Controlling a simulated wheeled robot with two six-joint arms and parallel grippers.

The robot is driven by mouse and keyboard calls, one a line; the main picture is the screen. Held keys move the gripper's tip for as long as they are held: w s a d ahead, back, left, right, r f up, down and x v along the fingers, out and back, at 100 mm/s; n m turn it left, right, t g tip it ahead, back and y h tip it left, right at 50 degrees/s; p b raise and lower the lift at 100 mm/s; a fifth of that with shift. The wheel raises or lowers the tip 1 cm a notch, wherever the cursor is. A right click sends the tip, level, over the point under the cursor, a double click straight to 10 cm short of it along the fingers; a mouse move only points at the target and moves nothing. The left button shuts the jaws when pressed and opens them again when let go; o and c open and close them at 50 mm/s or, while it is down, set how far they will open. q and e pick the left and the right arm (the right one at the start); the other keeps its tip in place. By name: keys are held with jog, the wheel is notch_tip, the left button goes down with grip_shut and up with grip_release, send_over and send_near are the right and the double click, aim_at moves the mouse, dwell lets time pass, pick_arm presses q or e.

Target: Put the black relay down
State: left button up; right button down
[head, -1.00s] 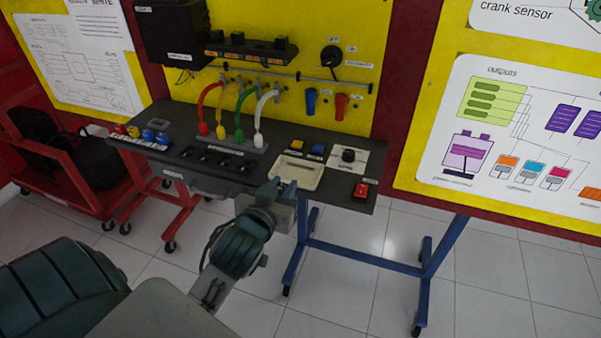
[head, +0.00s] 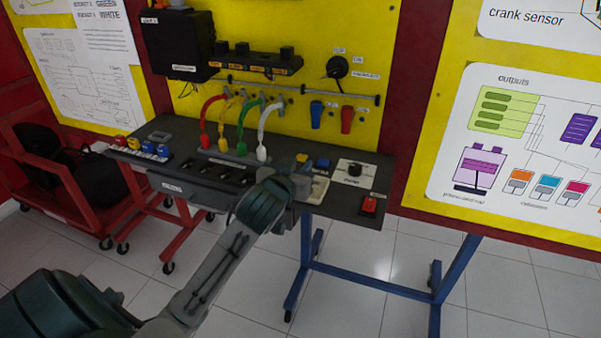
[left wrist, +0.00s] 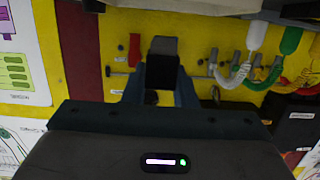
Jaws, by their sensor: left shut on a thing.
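The black relay (left wrist: 162,70) is held upright between the fingers of my left gripper (left wrist: 160,92) in the left wrist view. In the head view my left gripper (head: 296,178) is at the front of the bench, over the left part of the cream tray (head: 320,187), and hides much of it. The relay cannot be made out clearly in the head view. I cannot tell its exact height over the tray. My right gripper is not in view.
Coloured cables (head: 240,125) stand behind on the left. Black relays sit on a rail (head: 258,65) on the yellow panel. Blue and red connectors hang behind the tray.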

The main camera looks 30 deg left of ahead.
pick_arm(q)
jog(key=shift+x, duration=0.85)
jog(key=shift+w+a+f, duration=0.1)
jog(key=shift+w+f, duration=0.05)
jog(key=shift+f, duration=0.7)
jog(key=shift+w+a+f, duration=0.1)
jog(key=shift+w+f, duration=0.05)
jog(key=shift+f, duration=0.75)
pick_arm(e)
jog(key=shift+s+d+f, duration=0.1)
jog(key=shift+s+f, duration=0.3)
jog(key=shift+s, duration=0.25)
pick_arm(q)
jog(key=shift+f, duration=0.1)
jog(key=o, duration=1)
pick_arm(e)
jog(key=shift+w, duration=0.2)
